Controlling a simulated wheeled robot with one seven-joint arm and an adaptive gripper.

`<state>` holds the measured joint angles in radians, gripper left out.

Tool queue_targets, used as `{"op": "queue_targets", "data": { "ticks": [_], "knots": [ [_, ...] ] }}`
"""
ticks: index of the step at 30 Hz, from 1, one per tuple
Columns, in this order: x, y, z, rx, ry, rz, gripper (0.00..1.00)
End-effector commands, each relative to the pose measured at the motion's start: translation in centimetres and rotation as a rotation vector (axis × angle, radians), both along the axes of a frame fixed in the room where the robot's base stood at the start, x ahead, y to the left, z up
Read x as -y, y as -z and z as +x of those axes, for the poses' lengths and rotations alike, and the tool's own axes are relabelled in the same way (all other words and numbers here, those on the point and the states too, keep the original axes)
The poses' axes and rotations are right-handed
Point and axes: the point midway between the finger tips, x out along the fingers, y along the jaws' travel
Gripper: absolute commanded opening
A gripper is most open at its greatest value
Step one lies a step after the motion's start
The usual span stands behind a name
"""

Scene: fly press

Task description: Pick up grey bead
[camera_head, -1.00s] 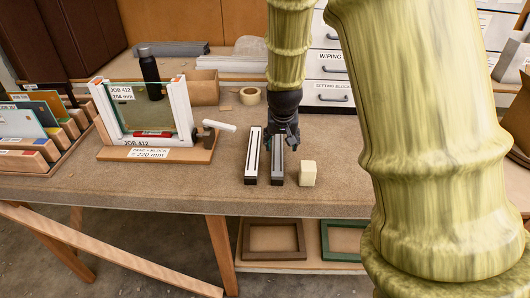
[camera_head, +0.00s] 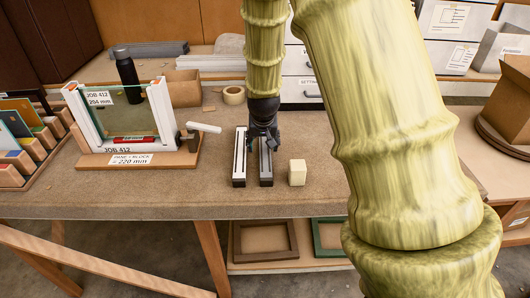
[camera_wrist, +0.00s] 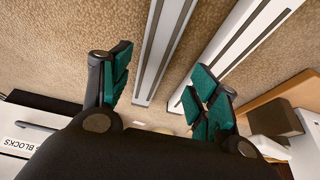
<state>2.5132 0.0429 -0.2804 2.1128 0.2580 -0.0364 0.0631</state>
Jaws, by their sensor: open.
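The grey bead (camera_head: 266,169) is the right one of two narrow grooved strips lying side by side on the bench. The paler strip (camera_head: 239,161) lies just to its left. My gripper (camera_head: 264,145) points down over the far part of the grey bead and hides some of it. In the wrist view my gripper (camera_wrist: 163,88) is open, its teal-padded fingers apart. There the grey bead (camera_wrist: 156,55) runs through the gap between them, and the paler strip (camera_wrist: 238,40) passes by the right finger. I see no contact with the bead.
A cream block (camera_head: 297,173) stands just right of the grey bead. To the left a wooden stand (camera_head: 180,160) holds a glass pane in a white frame. The bench front (camera_head: 130,198) is clear.

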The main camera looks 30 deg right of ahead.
Motion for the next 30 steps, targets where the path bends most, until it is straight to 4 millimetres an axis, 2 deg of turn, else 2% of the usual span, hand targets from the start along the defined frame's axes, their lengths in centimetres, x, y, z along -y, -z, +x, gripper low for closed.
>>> {"op": "queue_targets", "data": {
  "ticks": [8,13,24,25,30],
  "knots": [
    [1.4,2.3,0.6,-0.002,0.004,0.000,0.61],
    [1.7,3.8,1.0,-0.003,0.004,0.001,0.61],
    [1.8,4.4,1.3,0.000,0.003,0.000,0.61],
    [1.8,4.4,1.3,0.000,0.003,0.000,0.59],
    [1.8,4.4,1.2,0.000,0.003,0.000,0.28]
  ]
}}
